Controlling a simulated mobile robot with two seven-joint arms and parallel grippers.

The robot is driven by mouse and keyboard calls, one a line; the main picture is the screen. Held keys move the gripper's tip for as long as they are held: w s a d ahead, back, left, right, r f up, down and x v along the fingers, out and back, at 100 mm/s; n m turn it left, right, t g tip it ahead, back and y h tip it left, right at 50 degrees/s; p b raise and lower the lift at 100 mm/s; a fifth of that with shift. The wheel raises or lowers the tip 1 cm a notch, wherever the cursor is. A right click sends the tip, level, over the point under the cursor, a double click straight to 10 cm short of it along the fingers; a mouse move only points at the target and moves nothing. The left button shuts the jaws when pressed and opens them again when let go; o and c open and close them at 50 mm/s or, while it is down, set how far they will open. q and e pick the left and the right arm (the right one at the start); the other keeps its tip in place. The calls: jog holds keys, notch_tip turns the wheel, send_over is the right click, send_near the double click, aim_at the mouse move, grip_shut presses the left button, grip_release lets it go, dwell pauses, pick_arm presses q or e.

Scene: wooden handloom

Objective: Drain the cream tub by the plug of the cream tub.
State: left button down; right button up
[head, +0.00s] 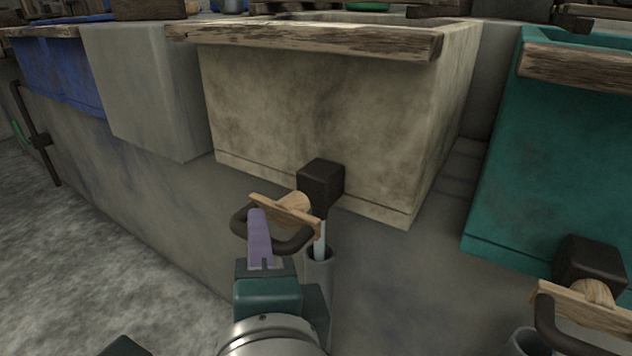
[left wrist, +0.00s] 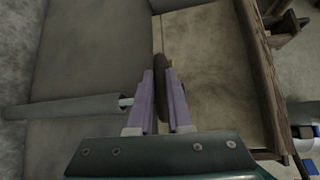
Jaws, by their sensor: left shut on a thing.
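The cream tub (head: 320,110) stands in the middle of the head view, with a dark block outlet (head: 321,184) low on its front. The plug of the cream tub (head: 293,203) is a pale wooden peg with a crossbar and a dark loop handle, just left of the outlet. My left gripper (head: 260,220) is shut on the loop handle; in the left wrist view its purple fingers (left wrist: 163,85) close around the dark handle (left wrist: 160,72). A pale stream (head: 320,241) runs below the outlet into a grey pipe (head: 319,262). My right gripper is not in view.
A teal tub (head: 550,150) with its own outlet (head: 590,262) and plug (head: 585,303) stands at right. A grey block (head: 145,90) and a blue tub (head: 60,70) are at left.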

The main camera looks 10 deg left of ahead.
pick_arm(q)
jog(key=c, duration=0.8)
grip_release()
jog(key=shift+w, duration=0.1)
jog(key=shift+c, duration=0.2)
jog(key=shift+s+d+r, duration=0.15)
jog(key=shift+s+d, duration=0.1)
jog(key=shift+s, duration=0.15)
jog(key=p+v, duration=0.3)
jog(key=v, duration=0.6)
